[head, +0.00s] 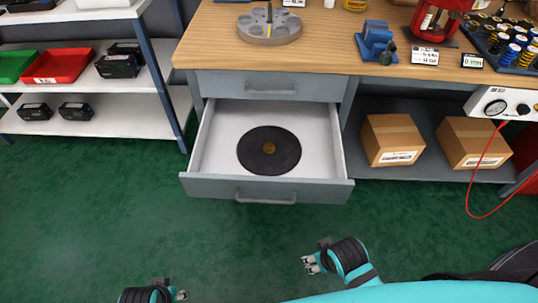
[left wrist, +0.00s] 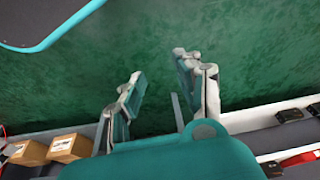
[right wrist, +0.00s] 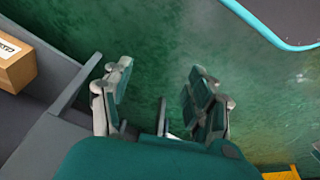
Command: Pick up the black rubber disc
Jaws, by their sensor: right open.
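The black rubber disc (head: 268,150) lies flat in the open lower drawer (head: 215,160) of the workbench. A small brown round spot or piece shows at its centre. My right gripper (head: 308,264) is open and empty, over the green floor in front of the drawer and to the right of the disc. Its spread fingers also show in the right wrist view (right wrist: 160,100). My left gripper (head: 181,295) is at the bottom edge of the head view, mostly cut off. In the left wrist view (left wrist: 160,90) its fingers are apart with nothing between them.
The drawer front (head: 265,189) with its handle stands out from the bench. The wooden benchtop (head: 320,35) holds a grey round fixture (head: 270,27) and a blue vise (head: 377,42). Cardboard boxes (head: 392,139) sit on the shelf at right. Shelving (head: 100,115) stands at left. The floor in front is clear.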

